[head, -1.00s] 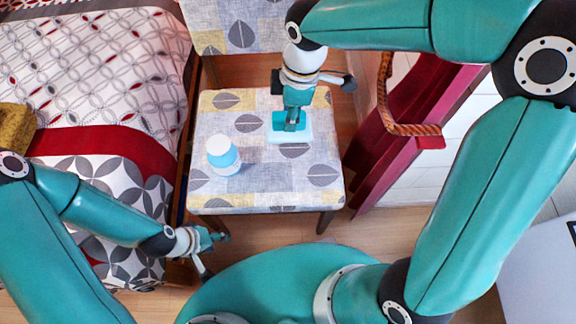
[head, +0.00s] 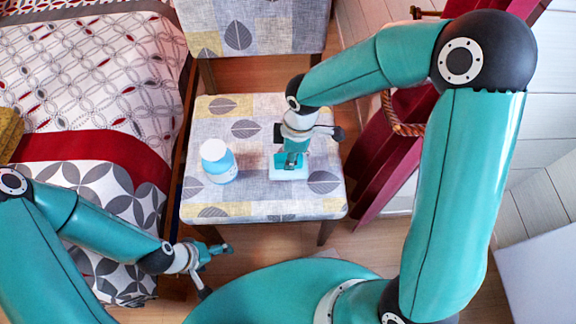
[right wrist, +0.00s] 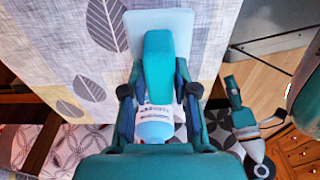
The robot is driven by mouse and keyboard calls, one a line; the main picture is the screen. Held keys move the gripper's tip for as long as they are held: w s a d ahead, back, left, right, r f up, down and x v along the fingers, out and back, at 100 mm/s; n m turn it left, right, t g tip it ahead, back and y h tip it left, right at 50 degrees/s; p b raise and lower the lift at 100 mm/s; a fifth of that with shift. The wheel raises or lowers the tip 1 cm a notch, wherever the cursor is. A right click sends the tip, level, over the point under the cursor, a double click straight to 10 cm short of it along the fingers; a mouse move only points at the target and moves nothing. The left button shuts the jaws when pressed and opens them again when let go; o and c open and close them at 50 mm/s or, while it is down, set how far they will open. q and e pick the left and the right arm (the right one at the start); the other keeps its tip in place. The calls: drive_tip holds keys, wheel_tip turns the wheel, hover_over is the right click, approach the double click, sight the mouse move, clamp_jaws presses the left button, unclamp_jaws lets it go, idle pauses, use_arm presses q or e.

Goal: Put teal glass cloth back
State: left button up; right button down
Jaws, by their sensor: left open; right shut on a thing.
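The teal glass cloth (head: 289,173) shows as a pale blue flat sheet with a raised teal middle. My right gripper (head: 291,158) is shut on the raised part, which stands between its fingers in the right wrist view (right wrist: 158,65). The sheet is over the right half of the patterned chair seat; I cannot tell whether it touches it. Its pale end (right wrist: 160,22) reaches beyond the fingers in the wrist view. My left gripper (head: 218,255) is open and empty, low in front of the chair's left side.
A blue and white bottle (head: 218,162) stands on the chair seat (head: 250,205), left of the cloth. A bed (head: 85,100) is close on the left. A dark red frame (head: 385,165) with an orange rope stands right of the chair. The seat's front part is clear.

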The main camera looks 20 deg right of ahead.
drive_tip(key=c, duration=1.9)
unclamp_jaws()
wheel_tip(320, 180, down, 4)
drive_tip(key=shift+f+b, duration=0.15)
drive_tip(key=shift+b, duration=0.55)
drive_tip(key=o, duration=1)
drive_tip(key=r+p, duration=0.1)
drive_tip(key=r, duration=0.2)
drive_tip(key=d+r+p, duration=0.1)
drive_tip(key=r, duration=0.3)
drive_tip(key=r+p, duration=0.2)
drive_tip(key=r, duration=0.2)
drive_tip(key=shift+s+d+r, duration=0.1)
drive_tip(key=shift+s+d, duration=0.05)
drive_tip(key=shift+r, duration=0.45)
drive_tip(key=shift+s, duration=0.1)
